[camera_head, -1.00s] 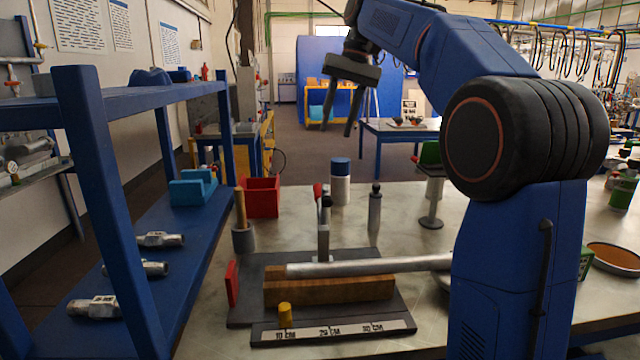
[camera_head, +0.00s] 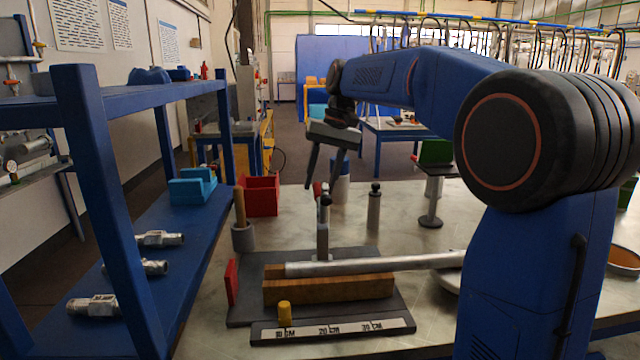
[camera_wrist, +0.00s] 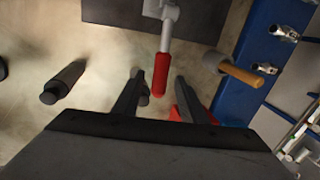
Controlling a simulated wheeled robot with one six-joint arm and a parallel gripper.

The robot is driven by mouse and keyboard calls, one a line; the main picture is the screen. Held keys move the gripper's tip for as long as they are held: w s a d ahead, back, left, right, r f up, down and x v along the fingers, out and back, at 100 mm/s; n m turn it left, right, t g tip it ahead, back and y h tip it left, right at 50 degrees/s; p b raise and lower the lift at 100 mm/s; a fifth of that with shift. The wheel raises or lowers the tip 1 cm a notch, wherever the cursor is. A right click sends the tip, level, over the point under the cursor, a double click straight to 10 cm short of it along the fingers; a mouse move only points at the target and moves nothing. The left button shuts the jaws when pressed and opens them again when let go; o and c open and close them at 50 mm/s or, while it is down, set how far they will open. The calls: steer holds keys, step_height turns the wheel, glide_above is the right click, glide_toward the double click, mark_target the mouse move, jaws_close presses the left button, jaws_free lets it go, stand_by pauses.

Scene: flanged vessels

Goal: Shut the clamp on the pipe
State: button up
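The pipe (camera_head: 400,263) is a silver tube lying on a wooden block (camera_head: 330,288) on a dark base plate (camera_head: 245,310). The clamp (camera_head: 322,240) is a grey metal toggle at the pipe's far side, its arm standing upright with a red-tipped handle. In the wrist view the red handle (camera_wrist: 161,75) points toward my gripper, and its end shows between the two fingers in the picture. My gripper (camera_head: 321,184) is open, fingers pointing down, around the height of the handle's top. Whether it touches the handle cannot be told.
A blue shelf (camera_head: 190,240) borders the bench on the left.

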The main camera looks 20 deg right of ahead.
steer(key=shift+a+f, duration=0.1)
steer(key=shift+f, duration=0.3)
jaws_close()
